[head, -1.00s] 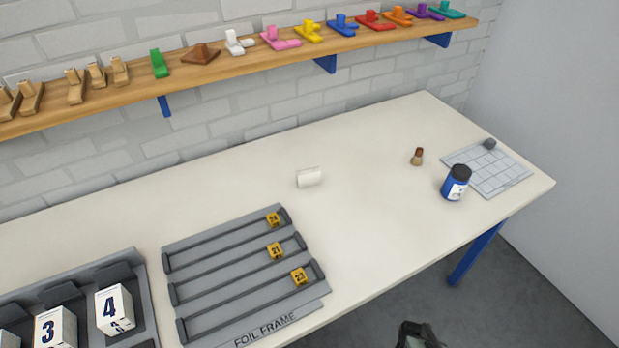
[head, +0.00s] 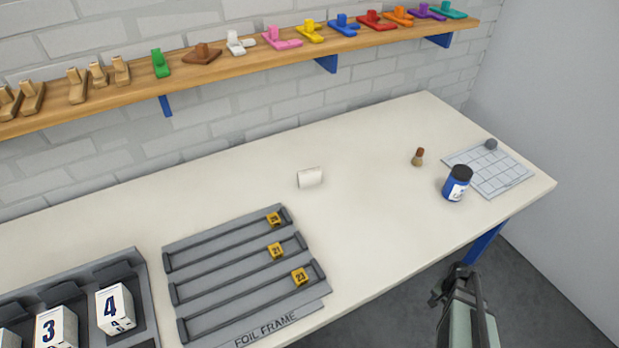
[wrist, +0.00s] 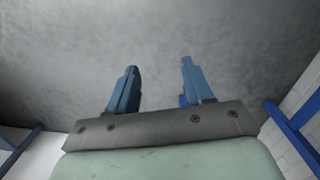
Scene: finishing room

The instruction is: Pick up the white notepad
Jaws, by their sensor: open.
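No other white pad shows clearly on the bench. My gripper (head: 450,283) is off the bench's front edge at the lower right, well apart from the white object. In the wrist view my gripper (wrist: 160,66) has its two blue fingers spread with nothing between them, against grey floor.
A grey foil frame (head: 210,262) with yellow numbered cubes lies front left, beside a grey tray (head: 143,290) holding numbered white blocks. A blue jar (head: 456,187), a small brush (head: 418,157) and a gridded sheet (head: 510,181) are at right. The bench middle is clear.

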